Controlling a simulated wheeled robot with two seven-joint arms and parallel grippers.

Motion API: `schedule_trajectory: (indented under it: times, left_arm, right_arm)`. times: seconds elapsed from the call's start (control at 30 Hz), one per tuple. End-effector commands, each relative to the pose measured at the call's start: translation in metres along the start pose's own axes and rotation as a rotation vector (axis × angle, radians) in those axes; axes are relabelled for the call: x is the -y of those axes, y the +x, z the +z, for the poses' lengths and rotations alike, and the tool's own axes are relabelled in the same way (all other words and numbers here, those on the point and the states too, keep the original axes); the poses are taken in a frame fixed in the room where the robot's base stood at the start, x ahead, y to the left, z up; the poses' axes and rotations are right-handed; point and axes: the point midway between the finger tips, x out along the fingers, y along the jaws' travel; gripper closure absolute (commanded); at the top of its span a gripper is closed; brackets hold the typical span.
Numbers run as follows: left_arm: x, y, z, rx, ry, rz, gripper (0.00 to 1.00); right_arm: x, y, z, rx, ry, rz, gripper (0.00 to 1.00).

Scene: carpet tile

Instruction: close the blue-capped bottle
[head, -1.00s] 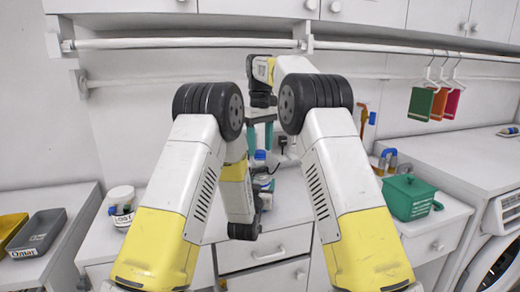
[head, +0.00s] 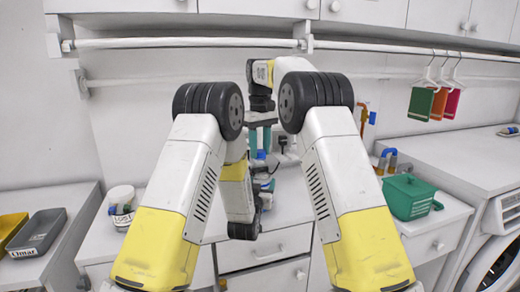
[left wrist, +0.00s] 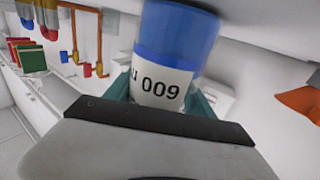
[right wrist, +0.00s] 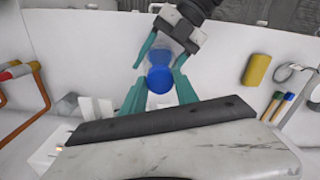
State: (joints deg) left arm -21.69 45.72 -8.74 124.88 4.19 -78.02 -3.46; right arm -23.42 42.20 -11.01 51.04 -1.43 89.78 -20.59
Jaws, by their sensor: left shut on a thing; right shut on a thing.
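The bottle (left wrist: 164,85) has a blue upper part and a white label reading "009" in the left wrist view. My left gripper (right wrist: 162,57) is shut on it, with teal fingers on either side; its top is cut off in that view. My right gripper (right wrist: 159,89) reaches in from above and is shut on the round blue cap (right wrist: 160,80). More blue shows just beyond the cap, between the left fingers. In the head view the right gripper (head: 260,143) points down above blue parts (head: 261,155). Whether cap and bottle touch, I cannot tell.
A white jar (head: 121,196) stands at left, near a grey tray (head: 37,233) and a yellow tray (head: 10,226). A rail (head: 185,43) crosses the wall above my arms.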

Motion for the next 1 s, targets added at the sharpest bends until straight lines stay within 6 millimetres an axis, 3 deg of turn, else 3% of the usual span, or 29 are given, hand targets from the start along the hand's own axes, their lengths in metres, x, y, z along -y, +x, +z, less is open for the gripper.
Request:
schedule_trajectory:
  times: [0.17,0.2,0.33,0.73,1.0]
  left_arm:
    - [0.000,0.000,0.000,0.000,0.000,0.000,1.00]
    - [0.000,0.000,0.000,0.000,0.000,0.000,1.00]
    - [0.000,0.000,0.000,0.000,0.000,0.000,1.00]
    - [0.000,0.000,0.000,0.000,0.000,0.000,1.00]
    - [0.000,0.000,0.000,0.000,0.000,0.000,1.00]
  right_arm:
    - [0.000,0.000,0.000,0.000,0.059,0.000,1.00]
    - [0.000,0.000,0.000,0.000,0.059,0.000,0.63]
    - [0.000,0.000,0.000,0.000,0.058,0.000,0.39]
    - [0.000,-0.006,0.000,-0.001,0.057,0.001,0.39]
    - [-0.001,-0.046,-0.002,-0.004,0.058,0.002,0.39]
